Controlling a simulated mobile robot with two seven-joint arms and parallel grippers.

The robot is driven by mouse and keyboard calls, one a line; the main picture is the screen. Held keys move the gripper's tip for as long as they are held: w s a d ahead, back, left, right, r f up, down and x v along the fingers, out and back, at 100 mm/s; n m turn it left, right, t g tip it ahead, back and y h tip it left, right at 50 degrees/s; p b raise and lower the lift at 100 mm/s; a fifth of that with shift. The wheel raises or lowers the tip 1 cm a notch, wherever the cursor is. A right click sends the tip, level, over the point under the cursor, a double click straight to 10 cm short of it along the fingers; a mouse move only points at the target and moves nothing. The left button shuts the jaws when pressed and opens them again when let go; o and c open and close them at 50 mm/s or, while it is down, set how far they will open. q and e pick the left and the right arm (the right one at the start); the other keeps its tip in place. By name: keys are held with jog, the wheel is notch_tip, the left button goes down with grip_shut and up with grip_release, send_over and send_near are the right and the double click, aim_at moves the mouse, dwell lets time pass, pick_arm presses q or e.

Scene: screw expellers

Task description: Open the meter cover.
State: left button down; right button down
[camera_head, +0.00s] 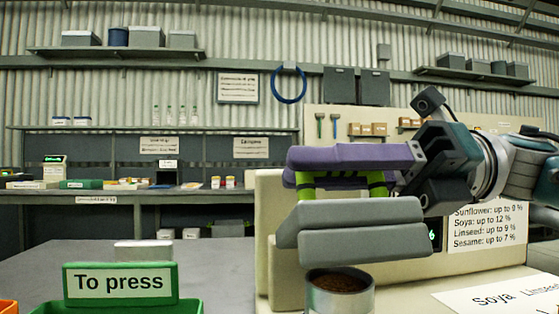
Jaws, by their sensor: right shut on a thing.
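The meter (265,205) is a cream housing on the right half of the bench, with a dark display (436,233) partly hidden at its right. A grey, rounded cover (350,241) sits at its front, with a green handle (308,193) on top. My right gripper (318,168) reaches in from the right, and its purple fingers are shut on this handle. The fingers hide the handle's middle, and I cannot tell whether the cover is raised. My left gripper is not in view.
A metal cup (340,296) of brown meal stands just below the cover. A green "To press" sign (120,283) stands at the left front by a green tray (185,307). A paper sheet (505,297) lies at the right.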

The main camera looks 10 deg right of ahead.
jog(key=shift+w+r+m+p, duration=0.5)
jog(key=shift+w+r+m, duration=0.2)
jog(key=shift+m, duration=0.4)
jog(key=c, duration=0.8)
grip_release()
jog(key=shift+f, duration=0.15)
jog(key=shift+c, duration=0.2)
jog(key=d+b, duration=0.1)
jog(key=d, duration=0.9)
